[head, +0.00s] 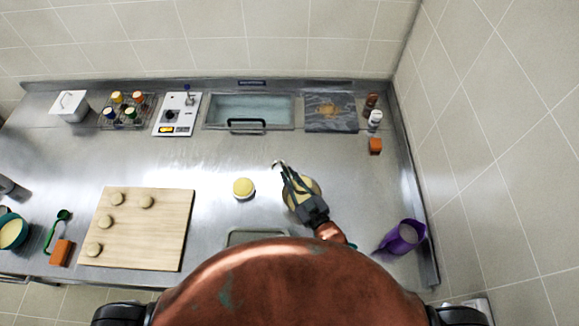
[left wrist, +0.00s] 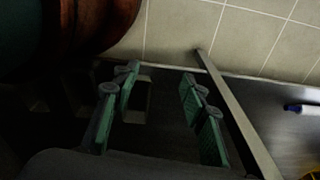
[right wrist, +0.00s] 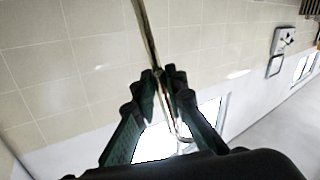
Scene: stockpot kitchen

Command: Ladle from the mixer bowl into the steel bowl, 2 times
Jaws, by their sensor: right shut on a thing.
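My right gripper (head: 293,180) is over the middle of the counter, shut on the thin metal handle of the ladle. In the right wrist view the ladle handle (right wrist: 146,35) runs up between the closed fingers (right wrist: 165,82). The ladle's hooked end (head: 279,163) shows past the fingertips; its cup is hidden. A round bowl with pale yellow contents (head: 312,186) lies below the gripper, partly covered by it. A smaller round vessel with yellow contents (head: 243,187) stands just left. I cannot tell which is the mixer bowl. My left gripper (left wrist: 160,105) is open and empty.
A purple jug (head: 401,237) stands at right. A sink (head: 249,110) is behind. Counter between board and small vessel is clear.

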